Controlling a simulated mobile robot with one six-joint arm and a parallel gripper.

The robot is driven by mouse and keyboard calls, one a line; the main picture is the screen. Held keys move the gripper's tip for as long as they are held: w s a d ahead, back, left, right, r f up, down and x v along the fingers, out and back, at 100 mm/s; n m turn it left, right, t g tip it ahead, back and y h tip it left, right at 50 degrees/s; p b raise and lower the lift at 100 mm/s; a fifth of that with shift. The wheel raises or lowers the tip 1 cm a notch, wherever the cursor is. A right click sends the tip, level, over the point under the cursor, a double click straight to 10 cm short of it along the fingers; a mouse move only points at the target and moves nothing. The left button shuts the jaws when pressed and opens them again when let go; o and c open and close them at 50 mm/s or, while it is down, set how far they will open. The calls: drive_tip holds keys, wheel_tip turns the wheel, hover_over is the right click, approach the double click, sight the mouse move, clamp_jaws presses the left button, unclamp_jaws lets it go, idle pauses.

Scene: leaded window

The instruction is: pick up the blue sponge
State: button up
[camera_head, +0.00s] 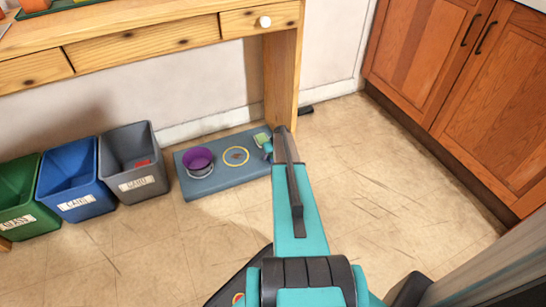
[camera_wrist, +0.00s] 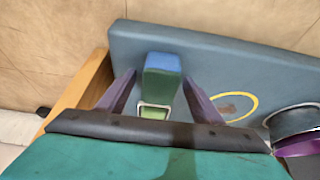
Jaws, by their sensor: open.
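A small block with a blue top and green side, which looks like the blue sponge (camera_wrist: 163,64), lies on a grey-blue mat or low platform (camera_wrist: 220,60). A green piece with a pale frame (camera_wrist: 153,111) shows at its near end; I cannot tell whether it is separate. My gripper (camera_wrist: 160,77) is open, with one purple finger on each side of the block. I see no clear contact. In the head view, the platform (camera_head: 222,181) is on the floor, and a small green and blue-green item (camera_head: 262,139) shows at its right end beside my arm.
A purple bowl or bucket (camera_head: 198,159) and a yellow ring mark (camera_head: 236,156) are on the platform. A wooden table leg (camera_head: 281,80) stands just behind its right end. Grey (camera_head: 135,160), blue (camera_head: 72,180) and green (camera_head: 20,200) bins stand left. Floor to the right is clear before wooden cabinets (camera_head: 480,90).

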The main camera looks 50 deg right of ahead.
drive_tip(key=c, duration=1.1)
drive_tip(key=shift+r, duration=0.15)
drive_tip(key=shift+r+p, duration=0.35)
drive_tip(key=shift+r, duration=0.25)
wheel_tip(320, 180, up, 2)
drive_tip(key=shift+r+p, duration=0.2)
drive_tip(key=shift+p, duration=0.35)
drive_tip(key=s+a+p, duration=0.1)
drive_tip(key=s+a, duration=0.2)
drive_tip(key=s, duration=0.4)
drive_tip(key=s+a+r+p, duration=0.1)
drive_tip(key=s+a+p, duration=0.1)
drive_tip(key=s+a, duration=0.2)
drive_tip(key=s, duration=0.3)
drive_tip(key=shift+s, duration=0.2)
